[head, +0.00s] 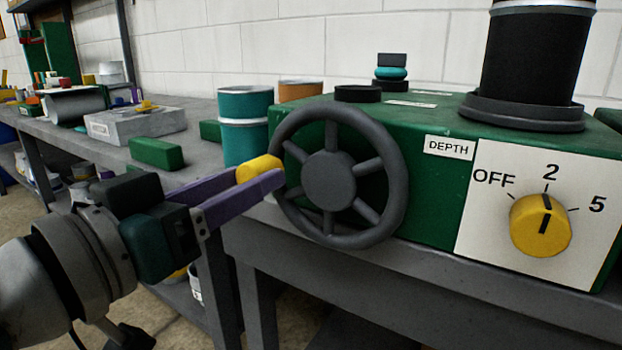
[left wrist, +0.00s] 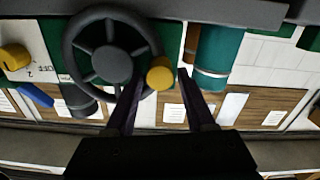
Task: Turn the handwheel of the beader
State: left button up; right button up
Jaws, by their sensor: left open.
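The beader is a green machine (head: 430,212) on the bench, with a dark grey spoked handwheel (head: 329,181) on its front. A yellow handle knob (head: 259,169) sits at the left of the wheel rim. My left gripper (head: 262,178) has purple fingers, which are open and reach in from the left around the knob. In the left wrist view, the handwheel (left wrist: 106,63) is at left and the yellow knob (left wrist: 160,74) lies between the open fingertips, nearer the left finger. I cannot tell whether a finger touches it. My right gripper is not in view.
A yellow dial (head: 540,226) on the beader's white panel points about at 2. Teal cans (head: 246,140) stand behind the knob. A green block (head: 156,153) and a grey box (head: 137,124) lie on the bench to the left. The bench edge runs below the wheel.

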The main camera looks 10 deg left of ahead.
pick_arm(q)
jog(key=shift+x, duration=0.95)
grip_shut()
dwell(0.8)
